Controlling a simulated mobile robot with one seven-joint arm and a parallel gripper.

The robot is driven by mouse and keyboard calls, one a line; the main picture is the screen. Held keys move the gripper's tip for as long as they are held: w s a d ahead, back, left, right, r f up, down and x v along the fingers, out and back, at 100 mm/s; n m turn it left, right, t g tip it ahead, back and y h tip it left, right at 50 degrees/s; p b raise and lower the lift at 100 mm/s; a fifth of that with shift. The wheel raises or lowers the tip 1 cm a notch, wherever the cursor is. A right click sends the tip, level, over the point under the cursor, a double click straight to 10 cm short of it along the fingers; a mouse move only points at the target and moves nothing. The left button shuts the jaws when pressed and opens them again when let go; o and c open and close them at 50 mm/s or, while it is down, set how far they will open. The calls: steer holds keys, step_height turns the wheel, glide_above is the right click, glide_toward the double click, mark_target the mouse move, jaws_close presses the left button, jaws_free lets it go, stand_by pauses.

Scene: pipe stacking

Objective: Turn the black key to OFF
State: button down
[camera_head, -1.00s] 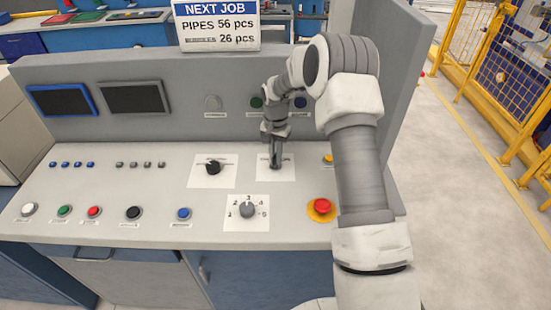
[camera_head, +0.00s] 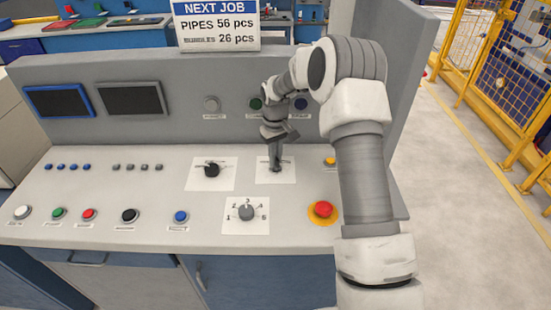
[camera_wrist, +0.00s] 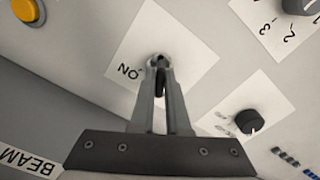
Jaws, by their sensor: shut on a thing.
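The black key (camera_wrist: 160,84) is in the wrist view, between the fingertips over a white label plate. The plate (camera_wrist: 118,75) shows "ON", upside down in this view; no OFF mark can be read. My gripper (camera_wrist: 159,64) is shut on the key, its two fingers meeting around it. In the head view my gripper (camera_head: 275,165) points down at the same white plate (camera_head: 290,178), right of the black selector knob. The fingers largely hide the key there, and its exact angle cannot be told.
A black selector knob (camera_head: 211,170) sits left of the gripper, a numbered grey dial (camera_head: 246,213) in front. A red emergency button (camera_head: 323,209) and a yellow button (camera_head: 330,161) are to the right. The upright back panel (camera_head: 190,105) stands close behind the gripper.

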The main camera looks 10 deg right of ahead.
steer(key=shift+n, duration=1.6)
steer(key=c, duration=0.9)
jaws_free()
step_height(320, 180, up, 18)
steer(key=shift+f, duration=0.25)
steer(key=shift+r, duration=0.1)
